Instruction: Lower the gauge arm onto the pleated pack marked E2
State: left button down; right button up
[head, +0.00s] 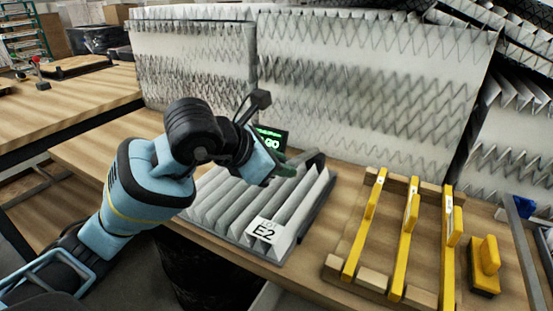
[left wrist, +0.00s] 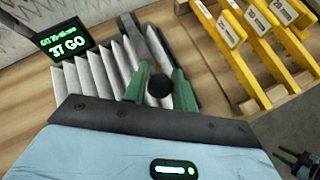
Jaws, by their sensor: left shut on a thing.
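The pleated pack, white with an E2 label (head: 263,230), lies on the bench; its pleats also show in the left wrist view (left wrist: 98,75). My left gripper (head: 284,170) is over its far part, shut on the gauge arm's round black knob (left wrist: 160,86), with a green finger on each side. The dark gauge arm (head: 312,162) reaches in from the back right. Whether it touches the pleats is hidden by my gripper. The gauge display (left wrist: 66,45) glows green and reads "37 GO". A small dark gripper with green tips, seemingly my right one (left wrist: 296,160), shows in the left wrist view.
A wooden rack with yellow gauges (head: 405,240) stands right of the pack, with another yellow block (head: 485,265) beyond it. Tall pleated filter panels (head: 370,90) stand behind the bench. Bare bench (head: 90,155) shows at the left.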

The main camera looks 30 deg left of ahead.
pick_arm(q)
jog(key=shift+w+r+g+p, duration=0.25)
jog(key=shift+r+g+p, duration=0.05)
jog(key=shift+r+p, duration=0.2)
jog(key=c, duration=1.2)
grip_release()
jog(key=shift+d, duration=0.1)
jog(key=shift+o, duration=0.2)
jog(key=v, duration=0.8)
jog(key=shift+d+f, duration=0.1)
